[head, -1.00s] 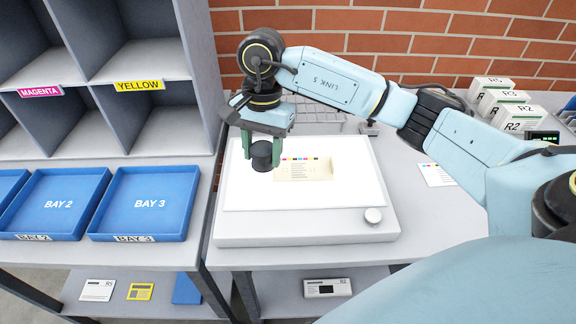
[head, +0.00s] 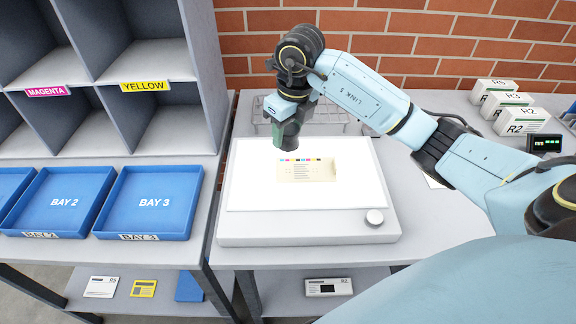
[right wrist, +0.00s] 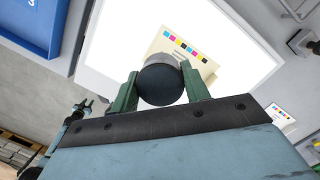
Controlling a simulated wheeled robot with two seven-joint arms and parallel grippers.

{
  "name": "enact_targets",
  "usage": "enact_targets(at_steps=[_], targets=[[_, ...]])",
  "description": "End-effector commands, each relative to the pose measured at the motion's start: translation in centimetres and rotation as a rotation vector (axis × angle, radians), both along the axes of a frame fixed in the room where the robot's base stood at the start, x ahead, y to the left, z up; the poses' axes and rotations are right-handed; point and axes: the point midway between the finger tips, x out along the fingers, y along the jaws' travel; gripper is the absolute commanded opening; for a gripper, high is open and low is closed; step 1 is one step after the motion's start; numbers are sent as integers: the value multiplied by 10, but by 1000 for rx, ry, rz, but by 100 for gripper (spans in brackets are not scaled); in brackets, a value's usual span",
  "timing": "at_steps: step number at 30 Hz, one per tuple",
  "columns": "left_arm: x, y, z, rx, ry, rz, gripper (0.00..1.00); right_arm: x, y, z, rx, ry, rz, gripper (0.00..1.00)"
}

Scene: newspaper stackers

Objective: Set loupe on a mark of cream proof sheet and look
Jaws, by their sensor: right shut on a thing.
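The cream proof sheet (head: 307,170) lies on the bright panel of the light table (head: 228,215), with a row of coloured marks along its far edge. It also shows in the right wrist view (right wrist: 207,66), partly covered by the loupe. My right gripper (head: 287,138) is above the panel, near the sheet's far left corner. In the right wrist view its green fingers are shut on the dark round loupe (right wrist: 160,84), which has a grey band. The loupe appears held above the panel, in line with the sheet's marks in that view. My left gripper is out of view.
A wire rack (head: 330,118) stands behind the light table and a knob (head: 374,217) is at its front right. Labelled boxes (head: 515,118) and a small device with green lights (head: 543,143) are at right. Blue trays (head: 152,203) and shelf cubbies are at left.

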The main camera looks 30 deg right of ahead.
Motion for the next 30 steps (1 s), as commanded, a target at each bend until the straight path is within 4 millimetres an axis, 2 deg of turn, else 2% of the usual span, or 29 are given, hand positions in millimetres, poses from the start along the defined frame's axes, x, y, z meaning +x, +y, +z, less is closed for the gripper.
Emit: enact_targets(at_steps=[3,6,13,18,30], targets=[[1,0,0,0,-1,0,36,-1,0,-25,1,6,-4,19],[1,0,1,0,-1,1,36,-1,0,-41,0,5,-2,19],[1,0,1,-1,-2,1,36,-1,0,-60,0,4,0,19],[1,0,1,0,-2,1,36,-1,0,-84,1,5,1,19],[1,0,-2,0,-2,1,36,0,0,-92,-2,2,2,19]])
